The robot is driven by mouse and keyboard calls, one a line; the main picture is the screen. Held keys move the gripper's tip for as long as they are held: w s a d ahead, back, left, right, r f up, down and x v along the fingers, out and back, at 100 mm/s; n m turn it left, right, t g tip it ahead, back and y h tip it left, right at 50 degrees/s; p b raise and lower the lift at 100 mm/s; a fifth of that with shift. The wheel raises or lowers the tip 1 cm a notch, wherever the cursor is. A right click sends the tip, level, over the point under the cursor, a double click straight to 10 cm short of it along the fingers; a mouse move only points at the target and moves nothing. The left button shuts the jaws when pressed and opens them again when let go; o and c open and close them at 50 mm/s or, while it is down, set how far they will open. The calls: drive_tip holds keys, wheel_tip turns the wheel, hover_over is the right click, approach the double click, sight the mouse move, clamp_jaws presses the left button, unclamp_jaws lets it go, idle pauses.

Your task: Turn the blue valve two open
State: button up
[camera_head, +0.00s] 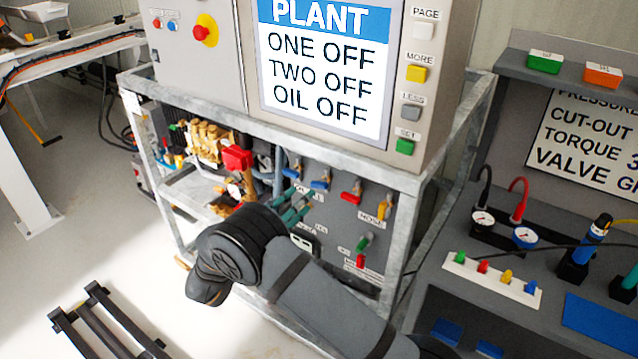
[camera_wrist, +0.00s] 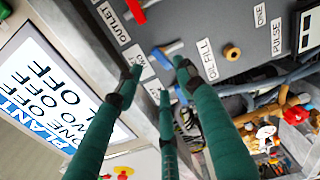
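My gripper (camera_head: 294,211) reaches toward the grey valve panel (camera_head: 335,225). Its green fingers are spread apart, with nothing seen between them, in the wrist view (camera_wrist: 160,75). A blue valve handle (camera_wrist: 173,47) lies just beyond the fingertips, close to the right one; contact cannot be told. A partly covered label (camera_wrist: 139,61), seemingly TWO, is beside it. Another blue part (camera_wrist: 181,94) is mostly hidden behind the fingers. In the head view, two blue handles, left (camera_head: 294,171) and right (camera_head: 320,183), stand above the fingers. The display (camera_head: 325,70) reads ONE OFF, TWO OFF, OIL OFF.
A red handle (camera_head: 350,196), a yellow handle (camera_head: 384,208) and a green handle (camera_head: 365,242) are right of the blue ones. A metal frame (camera_head: 290,148) surrounds the panel. Brass pump parts and a red box (camera_head: 237,157) are to the left. A gauge bench stands right.

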sight(317, 185)
drive_tip(key=p+x, duration=0.1)
drive_tip(key=x, duration=0.7)
drive_tip(key=shift+c, duration=0.8)
drive_tip(key=c, duration=0.7)
clamp_jaws()
